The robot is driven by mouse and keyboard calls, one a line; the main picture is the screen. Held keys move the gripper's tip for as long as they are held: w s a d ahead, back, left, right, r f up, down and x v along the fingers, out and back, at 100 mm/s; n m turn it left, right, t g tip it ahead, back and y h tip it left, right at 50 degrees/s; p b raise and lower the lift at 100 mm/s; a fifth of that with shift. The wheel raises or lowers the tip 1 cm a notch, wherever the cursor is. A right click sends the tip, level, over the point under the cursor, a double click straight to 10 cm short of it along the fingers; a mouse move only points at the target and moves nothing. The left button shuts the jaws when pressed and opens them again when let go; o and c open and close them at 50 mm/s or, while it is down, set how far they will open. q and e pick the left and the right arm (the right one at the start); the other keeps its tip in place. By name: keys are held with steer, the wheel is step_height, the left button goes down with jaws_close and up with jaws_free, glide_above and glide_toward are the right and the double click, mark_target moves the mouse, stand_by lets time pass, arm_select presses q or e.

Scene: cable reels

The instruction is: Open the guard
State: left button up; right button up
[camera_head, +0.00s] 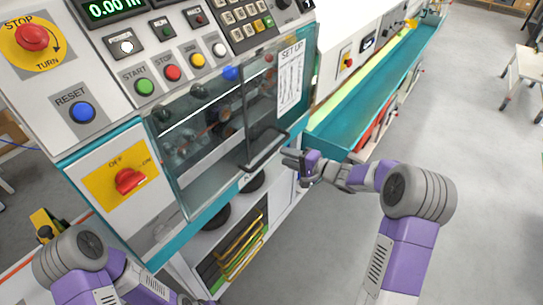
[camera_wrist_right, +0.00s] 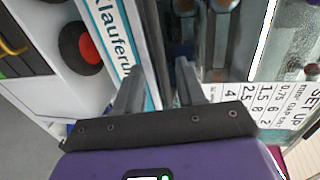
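The guard (camera_head: 262,112) is a clear panel with a dark frame on the front of the machine, in front of the reel space. Its dark bar handle (camera_head: 265,152) sticks out near its lower edge. My right gripper (camera_head: 296,160) is at the right end of this handle in the head view. In the right wrist view its two fingers (camera_wrist_right: 159,92) are apart, with a dark bar (camera_wrist_right: 152,40) running between them; whether they touch it I cannot tell. My left arm is at the bottom left of the head view; its gripper is at the bottom edge, mostly cut off.
A control panel with a red stop button (camera_head: 32,37), coloured push buttons and a red rotary switch (camera_head: 130,181) surrounds the guard. A set-up sheet (camera_head: 290,78) is on the right. A teal trough (camera_head: 375,100) extends to the back right.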

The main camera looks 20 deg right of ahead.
mark_target(273, 153)
steer(key=x, duration=0.7)
steer(key=shift+a+f, duration=0.1)
steer(key=shift+c, duration=0.3)
jaws_close()
